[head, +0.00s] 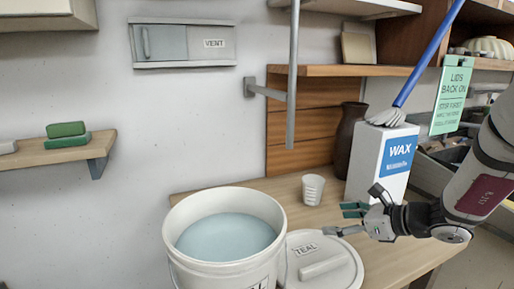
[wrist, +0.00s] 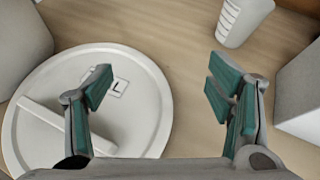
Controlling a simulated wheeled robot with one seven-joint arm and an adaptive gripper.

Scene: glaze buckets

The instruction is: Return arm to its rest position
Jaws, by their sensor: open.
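My gripper (head: 340,221) is open and empty, on the right in the head view. In the wrist view its two green-padded fingers (wrist: 160,95) stand wide apart with nothing between them. A white round lid (head: 340,264) labelled TEAL lies on the wooden bench below and left of the gripper. The lid also shows in the wrist view (wrist: 130,75), under the left finger. Whether the gripper touches anything is not clear, but it appears above the bench.
An uncovered white bucket (head: 183,255) of pale blue glaze stands left of the lid. A striped cup (head: 313,190), a WAX box (head: 370,165) and a dark vase (head: 347,140) stand behind. A blue pole (head: 428,55) slants above. A shelf (head: 60,152) juts out left.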

